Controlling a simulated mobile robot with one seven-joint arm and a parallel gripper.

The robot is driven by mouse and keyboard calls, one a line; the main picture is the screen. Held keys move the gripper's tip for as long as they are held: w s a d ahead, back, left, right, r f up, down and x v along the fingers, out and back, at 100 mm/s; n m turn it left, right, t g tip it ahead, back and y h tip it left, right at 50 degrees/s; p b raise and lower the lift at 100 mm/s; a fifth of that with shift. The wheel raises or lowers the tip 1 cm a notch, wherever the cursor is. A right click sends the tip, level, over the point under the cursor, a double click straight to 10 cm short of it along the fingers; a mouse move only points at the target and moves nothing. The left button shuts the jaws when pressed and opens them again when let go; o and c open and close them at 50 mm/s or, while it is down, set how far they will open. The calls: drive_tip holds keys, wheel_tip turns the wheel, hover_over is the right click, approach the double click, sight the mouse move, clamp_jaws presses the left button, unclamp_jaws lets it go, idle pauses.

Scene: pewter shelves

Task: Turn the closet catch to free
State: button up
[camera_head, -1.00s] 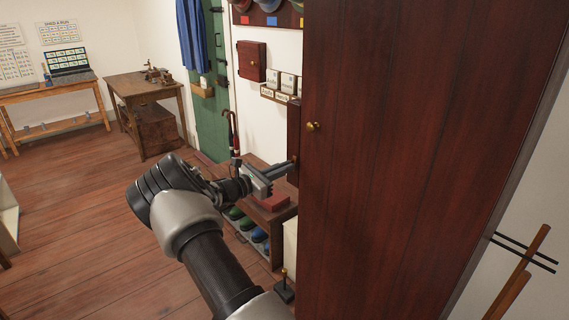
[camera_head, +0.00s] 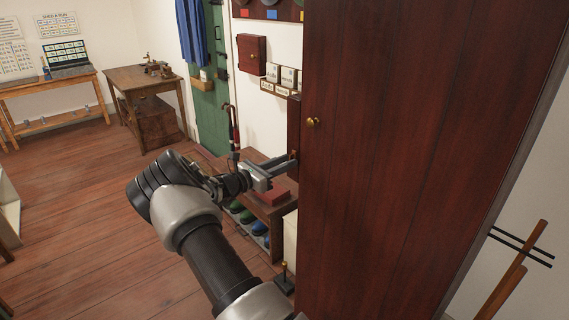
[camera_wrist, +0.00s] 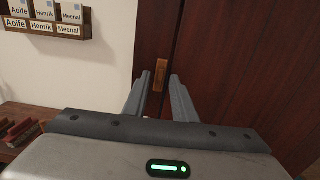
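The closet (camera_head: 400,150) is a tall dark red-brown wooden cupboard with a small brass knob (camera_head: 313,122) on its face. In the wrist view the catch (camera_wrist: 160,75) is a small upright brown-gold bar at the seam of the dark wood panels. My gripper (camera_wrist: 160,82) has its two grey fingers apart, one to each side of the catch in the picture. I cannot tell whether either finger touches it. In the head view my gripper (camera_head: 292,159) reaches to the closet's left side, and the catch is largely hidden by the fingertips.
A low bench (camera_head: 262,208) with shoes beneath stands under my gripper. A name-card rack (camera_wrist: 43,22) and a small red wall cabinet (camera_head: 252,55) are on the wall to the left. A wooden table (camera_head: 145,80) stands farther back. The floor to the left is open.

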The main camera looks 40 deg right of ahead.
drive_tip(key=s+a, duration=0.1)
drive_tip(key=a, duration=1.6)
drive_tip(key=shift+s+a, duration=0.15)
drive_tip(key=shift+s, duration=0.05)
drive_tip(key=s+a+r+m+g+y+p, duration=0.1)
drive_tip(key=s+r+m+g+y+p, duration=0.25)
drive_tip(key=s+r+m+y, duration=0.75)
drive_tip(key=s+a+r+m+t+y+p, duration=0.3)
drive_tip(key=s+a+r+m+t, duration=0.1)
drive_tip(key=s+a+r, duration=0.3)
drive_tip(key=s+a+r+m+t+y+p, duration=0.4)
drive_tip(key=s+a+r, duration=0.3)
drive_tip(key=s, duration=0.8)
drive_tip(key=a, duration=0.3)
drive_tip(key=shift+a+r, duration=0.25)
drive_tip(key=shift+a, duration=0.1)
